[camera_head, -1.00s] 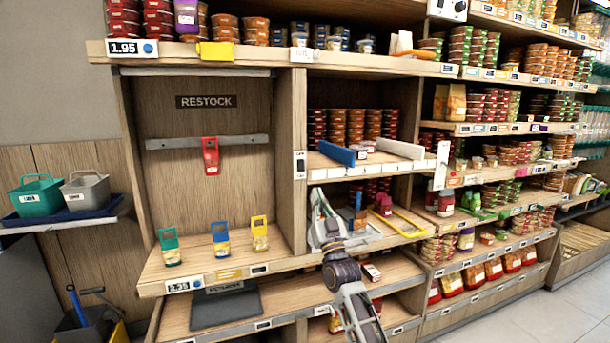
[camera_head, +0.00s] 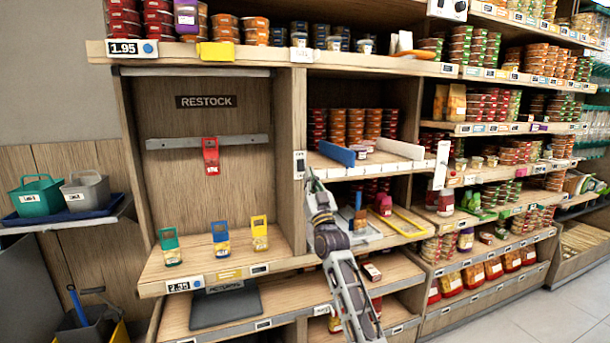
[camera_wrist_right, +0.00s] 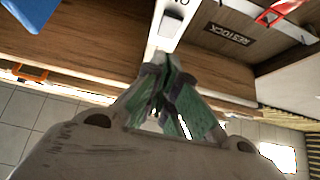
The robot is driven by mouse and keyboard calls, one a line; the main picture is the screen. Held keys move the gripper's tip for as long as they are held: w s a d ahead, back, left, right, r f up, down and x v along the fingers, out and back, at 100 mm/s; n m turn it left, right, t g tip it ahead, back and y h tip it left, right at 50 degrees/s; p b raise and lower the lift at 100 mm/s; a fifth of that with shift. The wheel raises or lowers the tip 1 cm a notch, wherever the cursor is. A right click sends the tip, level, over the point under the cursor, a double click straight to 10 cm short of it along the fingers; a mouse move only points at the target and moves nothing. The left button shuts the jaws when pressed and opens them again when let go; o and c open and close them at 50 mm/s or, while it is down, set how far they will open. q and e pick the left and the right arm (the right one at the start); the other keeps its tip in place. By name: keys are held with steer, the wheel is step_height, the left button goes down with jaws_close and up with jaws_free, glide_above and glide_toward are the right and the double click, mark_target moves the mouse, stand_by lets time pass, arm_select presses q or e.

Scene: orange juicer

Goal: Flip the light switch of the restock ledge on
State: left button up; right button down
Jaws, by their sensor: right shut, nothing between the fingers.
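The light switch (camera_head: 299,164) is a white upright plate with a dark rocker, on the front edge of the wooden divider right of the RESTOCK bay. In the right wrist view the switch plate (camera_wrist_right: 169,27) shows upside down at the top, with lettering partly cut off. My right gripper (camera_head: 310,177) is shut and empty, its tips just below and right of the switch. In the right wrist view the green-padded fingers (camera_wrist_right: 167,66) meet close to the plate; I cannot tell whether they touch it. My left gripper is not in view.
The restock ledge (camera_head: 212,268) holds blue, green and yellow tagged items. A red tag (camera_head: 211,156) hangs on the rail above. Right of the divider is a shelf with a blue divider (camera_head: 337,153) and stacked tubs.

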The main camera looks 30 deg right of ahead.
mark_target(301, 162)
steer(key=w, duration=0.2)
steer(key=w+d, duration=0.1)
steer(key=w, duration=0.1)
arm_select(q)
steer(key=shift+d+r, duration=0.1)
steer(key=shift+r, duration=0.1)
arm_select(e)
steer(key=shift+w, duration=0.2)
arm_select(q)
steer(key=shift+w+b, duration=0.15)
steer(key=shift+b, duration=0.15)
arm_select(e)
steer(key=shift+w+f+b, duration=0.15)
steer(key=shift+b, duration=0.15)
steer(key=shift+w+d+h+b, duration=0.1)
steer(key=shift+w+h+b, duration=0.05)
steer(key=shift+h+b, duration=0.2)
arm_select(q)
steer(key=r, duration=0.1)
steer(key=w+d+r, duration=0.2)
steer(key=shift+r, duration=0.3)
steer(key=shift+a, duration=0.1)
